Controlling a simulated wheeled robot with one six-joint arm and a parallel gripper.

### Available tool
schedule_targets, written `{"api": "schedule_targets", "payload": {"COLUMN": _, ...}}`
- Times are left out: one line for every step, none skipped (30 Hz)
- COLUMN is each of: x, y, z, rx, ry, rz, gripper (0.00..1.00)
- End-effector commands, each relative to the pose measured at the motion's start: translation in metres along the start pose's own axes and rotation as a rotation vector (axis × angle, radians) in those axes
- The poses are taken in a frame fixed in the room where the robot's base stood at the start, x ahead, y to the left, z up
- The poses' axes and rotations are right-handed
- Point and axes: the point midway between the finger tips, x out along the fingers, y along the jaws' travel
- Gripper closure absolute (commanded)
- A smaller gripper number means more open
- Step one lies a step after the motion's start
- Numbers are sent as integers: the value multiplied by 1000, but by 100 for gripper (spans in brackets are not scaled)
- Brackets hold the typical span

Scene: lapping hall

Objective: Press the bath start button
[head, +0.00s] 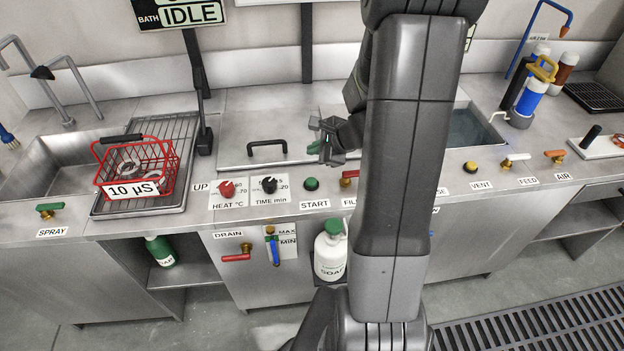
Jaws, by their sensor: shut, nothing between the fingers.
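The green START button (311,184) sits on the front strip of the steel bench, above its START label (314,204). My gripper (318,148) is shut and empty. In the picture it shows a little above the button, over the bath lid area, apart from the button. The bath display (188,14) at the top reads IDLE. My arm covers the part of the bench to the right of the button.
A red HEAT knob (227,189) and black TIME knob (269,185) sit left of the button. A red-handled valve (348,178) is close on its right. The lid handle (267,148) stands behind. A red basket (136,168) rests on the drainer at left.

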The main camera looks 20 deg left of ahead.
Motion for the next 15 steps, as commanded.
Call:
{"api": "schedule_targets", "payload": {"x": 0, "y": 0, "z": 0, "rx": 0, "ry": 0, "rz": 0, "gripper": 100}}
{"api": "schedule_targets", "payload": {"x": 1, "y": 1, "z": -1, "rx": 0, "ry": 0, "rz": 0, "gripper": 100}}
{"api": "schedule_targets", "payload": {"x": 2, "y": 1, "z": -1, "rx": 0, "ry": 0, "rz": 0, "gripper": 100}}
{"api": "schedule_targets", "payload": {"x": 2, "y": 2, "z": -2, "rx": 0, "ry": 0, "rz": 0, "gripper": 100}}
{"api": "schedule_targets", "payload": {"x": 4, "y": 3, "z": -3, "rx": 0, "ry": 0, "rz": 0, "gripper": 100}}
{"api": "schedule_targets", "payload": {"x": 5, "y": 4, "z": -4, "rx": 0, "ry": 0, "rz": 0, "gripper": 100}}
{"api": "schedule_targets", "payload": {"x": 7, "y": 5, "z": -5, "rx": 1, "ry": 0, "rz": 0, "gripper": 100}}
{"api": "schedule_targets", "payload": {"x": 9, "y": 6, "z": -6, "rx": 1, "ry": 0, "rz": 0, "gripper": 100}}
{"api": "schedule_targets", "payload": {"x": 11, "y": 8, "z": -8, "rx": 1, "ry": 0, "rz": 1, "gripper": 100}}
{"api": "schedule_targets", "payload": {"x": 14, "y": 10, "z": -10, "rx": 1, "ry": 0, "rz": 1, "gripper": 100}}
{"api": "schedule_targets", "payload": {"x": 16, "y": 12, "z": -12, "rx": 1, "ry": 0, "rz": 1, "gripper": 100}}
{"api": "schedule_targets", "payload": {"x": 20, "y": 14, "z": -14, "rx": 1, "ry": 0, "rz": 1, "gripper": 100}}
{"api": "schedule_targets", "payload": {"x": 23, "y": 17, "z": -17, "rx": 1, "ry": 0, "rz": 1, "gripper": 100}}
{"api": "schedule_targets", "payload": {"x": 26, "y": 19, "z": -19, "rx": 1, "ry": 0, "rz": 1, "gripper": 100}}
{"api": "schedule_targets", "payload": {"x": 30, "y": 22, "z": -22, "rx": 1, "ry": 0, "rz": 1, "gripper": 100}}
